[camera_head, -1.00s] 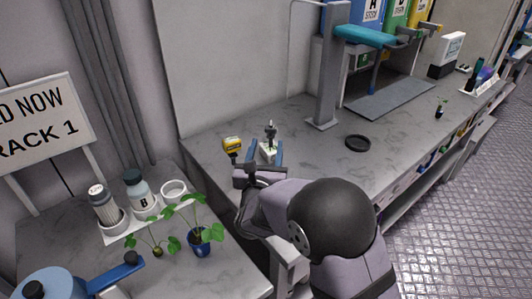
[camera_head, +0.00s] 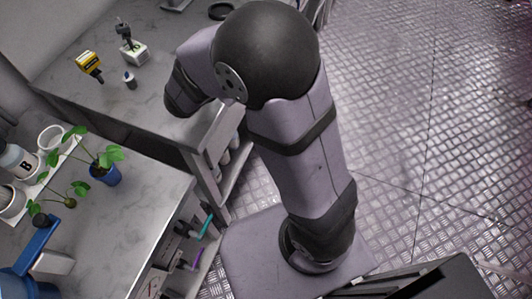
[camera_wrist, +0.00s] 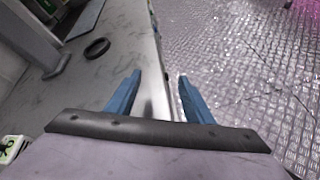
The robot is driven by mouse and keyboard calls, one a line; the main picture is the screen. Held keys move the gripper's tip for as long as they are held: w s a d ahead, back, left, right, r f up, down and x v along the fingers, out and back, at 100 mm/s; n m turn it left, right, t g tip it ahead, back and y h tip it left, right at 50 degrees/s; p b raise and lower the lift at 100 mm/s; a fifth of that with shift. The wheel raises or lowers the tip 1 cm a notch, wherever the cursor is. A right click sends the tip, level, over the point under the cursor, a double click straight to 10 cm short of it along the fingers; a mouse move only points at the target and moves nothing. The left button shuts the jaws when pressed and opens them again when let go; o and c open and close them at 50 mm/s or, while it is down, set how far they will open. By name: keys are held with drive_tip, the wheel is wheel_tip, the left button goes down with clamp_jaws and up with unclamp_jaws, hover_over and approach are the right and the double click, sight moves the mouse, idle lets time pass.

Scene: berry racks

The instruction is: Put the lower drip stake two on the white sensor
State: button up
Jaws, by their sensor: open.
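A white box with a green mark (camera_head: 135,54), which looks like the white sensor, stands on the back bench with a dark upright piece (camera_head: 124,32) at it. Part of the box shows at the lower left of the wrist view (camera_wrist: 10,148). A small white object with a dark blue top (camera_head: 130,79) stands in front of it. I cannot tell which thing is the lower drip stake two. My gripper (camera_wrist: 160,76) is open and empty, its blue fingers apart over the bench edge and floor. In the head view my arm hides it.
A yellow and black device (camera_head: 89,65) lies left of the white box. A black ring (camera_wrist: 97,48) lies on the bench. The near bench holds a plant in a blue pot (camera_head: 105,172) and a bottle (camera_head: 18,160). Teal (camera_head: 207,227) and purple items sit below its edge.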

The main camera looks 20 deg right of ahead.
drive_tip(key=s+d+f+m+g+y, duration=0.2)
drive_tip(key=s+d+f+m+g, duration=0.15)
drive_tip(key=s+m, duration=0.35)
drive_tip(key=s+d+f+m+g+y, duration=0.1)
drive_tip(key=s+d+f+m+g, duration=0.2)
drive_tip(key=s, duration=0.7)
drive_tip(key=s+a+f+m+g+y, duration=0.2)
drive_tip(key=s+a+m+y, duration=0.4)
drive_tip(key=m, duration=0.5)
drive_tip(key=a, duration=0.2)
drive_tip(key=shift+s+a+f+m, duration=0.3)
drive_tip(key=shift+s, duration=0.05)
drive_tip(key=shift+g, duration=0.25)
wheel_tip(320, 180, up, 12)
drive_tip(key=p, duration=1.2)
